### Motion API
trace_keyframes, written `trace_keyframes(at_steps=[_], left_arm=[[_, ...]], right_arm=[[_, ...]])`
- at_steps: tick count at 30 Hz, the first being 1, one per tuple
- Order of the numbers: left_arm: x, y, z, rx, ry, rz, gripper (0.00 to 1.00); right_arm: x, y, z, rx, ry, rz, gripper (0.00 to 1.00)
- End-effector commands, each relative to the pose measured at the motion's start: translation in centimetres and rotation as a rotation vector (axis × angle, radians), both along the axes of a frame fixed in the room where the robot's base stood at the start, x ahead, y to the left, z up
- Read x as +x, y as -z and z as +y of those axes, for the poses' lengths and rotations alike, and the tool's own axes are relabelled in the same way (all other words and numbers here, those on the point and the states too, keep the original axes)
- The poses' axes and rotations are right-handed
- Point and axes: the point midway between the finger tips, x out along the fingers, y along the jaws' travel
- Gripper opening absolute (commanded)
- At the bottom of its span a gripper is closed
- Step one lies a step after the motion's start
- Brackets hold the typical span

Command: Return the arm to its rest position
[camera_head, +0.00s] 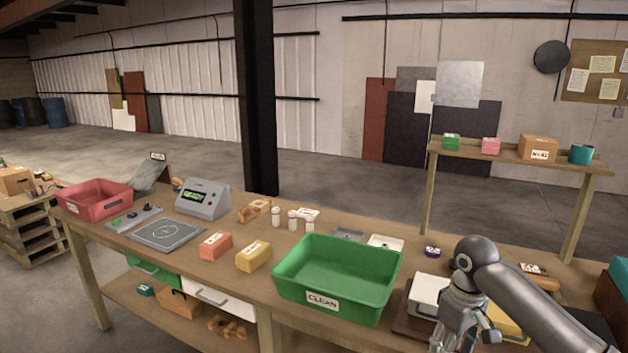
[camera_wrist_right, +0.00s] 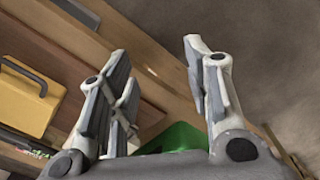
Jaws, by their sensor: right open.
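My right arm comes in from the right in the head view, and its gripper (camera_head: 462,333) hangs low at the table's front right, just right of the green bin. In the right wrist view the two fingers of the right gripper (camera_wrist_right: 158,85) stand apart with nothing between them. The wooden table (camera_wrist_right: 150,60) edge and the floor show beyond the fingers. My left gripper is not in view.
The green CLEAN bin (camera_head: 338,283) stands left of the right gripper. A white-topped box (camera_head: 428,294) and a yellow case (camera_head: 508,326) lie close to the right gripper. Orange (camera_head: 215,246) and yellow (camera_head: 253,256) blocks sit farther left. A red bin (camera_head: 95,199) is at far left.

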Motion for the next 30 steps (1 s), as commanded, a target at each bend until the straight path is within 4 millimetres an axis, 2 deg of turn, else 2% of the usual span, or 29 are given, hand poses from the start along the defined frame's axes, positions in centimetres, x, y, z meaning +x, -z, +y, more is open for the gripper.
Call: trace_keyframes(at_steps=[1, 5, 8, 11, 15, 17, 19, 23, 24, 26, 27, 29, 30], left_arm=[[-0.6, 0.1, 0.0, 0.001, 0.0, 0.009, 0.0], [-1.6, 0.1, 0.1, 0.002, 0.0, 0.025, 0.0], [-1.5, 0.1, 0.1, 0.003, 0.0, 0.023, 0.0], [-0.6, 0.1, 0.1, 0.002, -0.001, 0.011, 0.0], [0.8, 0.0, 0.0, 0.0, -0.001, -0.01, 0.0], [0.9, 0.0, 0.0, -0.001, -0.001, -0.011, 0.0], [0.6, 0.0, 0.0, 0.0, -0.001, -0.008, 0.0], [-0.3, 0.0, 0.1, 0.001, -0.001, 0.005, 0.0], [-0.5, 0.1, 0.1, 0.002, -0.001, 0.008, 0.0], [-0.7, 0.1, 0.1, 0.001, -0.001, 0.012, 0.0], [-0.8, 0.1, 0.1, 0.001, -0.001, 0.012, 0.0], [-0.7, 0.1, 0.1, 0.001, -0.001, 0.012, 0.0], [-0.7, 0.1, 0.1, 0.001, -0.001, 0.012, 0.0]], right_arm=[[0.1, 1.3, 0.2, 0.009, 0.01, 0.001, 0.45], [0.7, 3.6, 0.6, 0.031, 0.036, -0.017, 0.45], [1.1, 5.8, 0.8, 0.046, 0.059, -0.032, 0.45], [1.4, 8.4, 1.1, 0.062, 0.085, -0.047, 0.45], [1.5, 13.0, 1.3, 0.083, 0.129, -0.072, 0.45], [1.3, 15.3, 1.4, 0.09, 0.152, -0.083, 0.45], [0.7, 18.9, 1.4, 0.096, 0.182, -0.096, 0.45], [-2.1, 27.4, 1.2, 0.097, 0.247, -0.121, 0.45], [-3.5, 30.2, 1.1, 0.092, 0.264, -0.129, 0.45], [-5.8, 34.1, 0.9, 0.083, 0.286, -0.139, 0.45], [-7.7, 36.6, 0.9, 0.076, 0.297, -0.144, 0.45], [-10.7, 40.1, 0.7, 0.063, 0.309, -0.148, 0.45], [-12.9, 42.2, 0.6, 0.054, 0.315, -0.148, 0.45]])
